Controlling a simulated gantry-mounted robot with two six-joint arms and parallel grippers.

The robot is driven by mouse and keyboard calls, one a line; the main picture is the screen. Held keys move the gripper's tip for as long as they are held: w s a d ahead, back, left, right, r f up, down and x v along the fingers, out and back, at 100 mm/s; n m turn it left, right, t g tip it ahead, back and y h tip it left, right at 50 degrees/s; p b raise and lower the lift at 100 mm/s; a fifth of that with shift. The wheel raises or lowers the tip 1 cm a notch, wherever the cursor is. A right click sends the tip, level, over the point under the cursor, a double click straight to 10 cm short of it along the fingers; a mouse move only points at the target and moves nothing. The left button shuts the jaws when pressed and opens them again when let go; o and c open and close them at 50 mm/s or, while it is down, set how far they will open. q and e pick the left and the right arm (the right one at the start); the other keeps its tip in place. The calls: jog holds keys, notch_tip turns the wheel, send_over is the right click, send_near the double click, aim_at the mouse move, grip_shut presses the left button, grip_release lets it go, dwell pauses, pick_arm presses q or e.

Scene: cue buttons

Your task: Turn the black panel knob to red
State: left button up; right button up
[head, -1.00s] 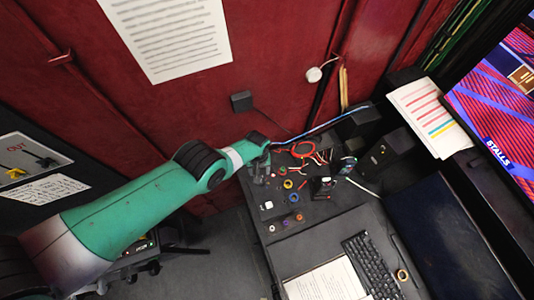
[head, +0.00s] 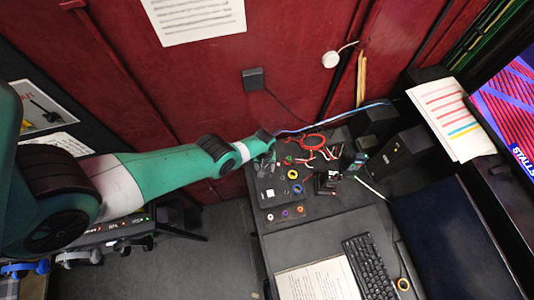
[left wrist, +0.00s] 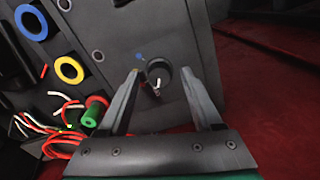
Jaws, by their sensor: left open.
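The black knob (left wrist: 158,74) sits on the dark panel (left wrist: 120,25) in the left wrist view. A pale mark shows on its lower part. A blue dot (left wrist: 140,57) lies at its upper left and a small red mark (left wrist: 157,94) just below it. My left gripper (left wrist: 163,77) is open, with one finger on each side of the knob in this view; I cannot tell whether they touch it. In the head view my left gripper (head: 265,155) is over the far left part of the desk panel and hides the knob. My right gripper is not in view.
Near the knob are a blue ring (left wrist: 31,22), a yellow ring (left wrist: 69,70) and a red-and-green plug (left wrist: 95,111) with loose wires. In the head view, red cable loops (head: 312,142), a keyboard (head: 370,265) and a paper sheet (head: 318,280) lie to the right and nearer.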

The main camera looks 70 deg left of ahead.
pick_arm(q)
grip_shut()
dwell(0.4)
jog(key=shift+m, duration=0.4)
jog(key=m, duration=0.3)
jog(key=shift+m, duration=2)
